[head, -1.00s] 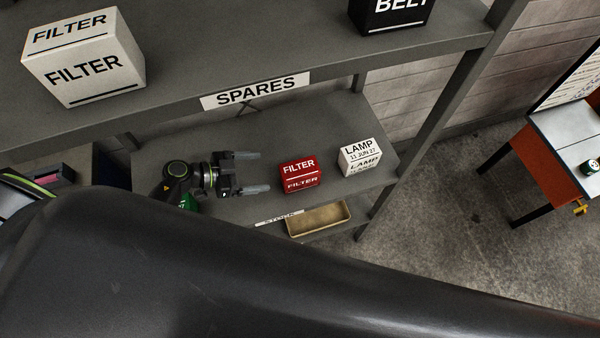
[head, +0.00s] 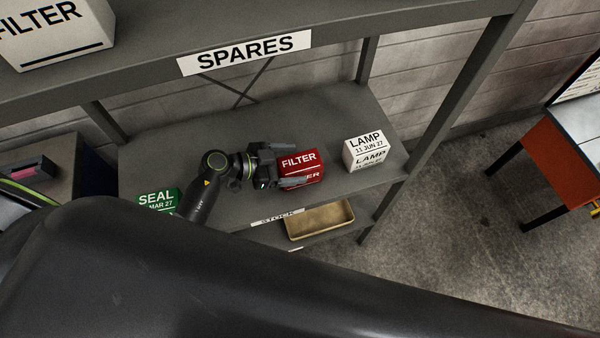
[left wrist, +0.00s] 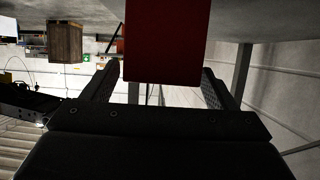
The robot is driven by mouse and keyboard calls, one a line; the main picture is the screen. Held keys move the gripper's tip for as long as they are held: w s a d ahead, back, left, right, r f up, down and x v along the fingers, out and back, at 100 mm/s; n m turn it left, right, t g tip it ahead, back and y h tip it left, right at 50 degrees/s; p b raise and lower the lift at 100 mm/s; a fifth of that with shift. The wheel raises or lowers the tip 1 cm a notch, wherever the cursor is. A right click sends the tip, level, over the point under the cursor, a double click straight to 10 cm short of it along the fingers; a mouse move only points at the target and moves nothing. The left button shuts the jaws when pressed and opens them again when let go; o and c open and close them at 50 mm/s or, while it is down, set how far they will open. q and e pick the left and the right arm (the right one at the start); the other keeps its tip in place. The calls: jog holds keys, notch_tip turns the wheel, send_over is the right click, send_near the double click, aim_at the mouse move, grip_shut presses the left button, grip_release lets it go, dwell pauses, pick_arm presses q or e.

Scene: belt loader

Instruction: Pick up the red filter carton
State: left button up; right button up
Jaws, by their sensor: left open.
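The red filter carton (head: 301,160) stands on the middle shelf (head: 230,125) of the rack, with white FILTER lettering. My left gripper (head: 290,165) is open at its left side, with one finger behind it and one across its lower front. In the left wrist view the red carton (left wrist: 165,40) shows between the two spread fingers (left wrist: 162,85). There it looks close to the gripper, but I cannot tell if the fingers touch it. My right gripper is not in view.
A white LAMP carton (head: 366,150) stands right of the red one. A green SEAL carton (head: 158,201) stands to the left, near my arm. A tan tray (head: 320,220) sits on the lower shelf.

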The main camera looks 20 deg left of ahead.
pick_arm(q)
jog(key=shift+b+x, duration=0.55)
jog(key=shift+x, duration=0.55)
jog(key=c, duration=1.3)
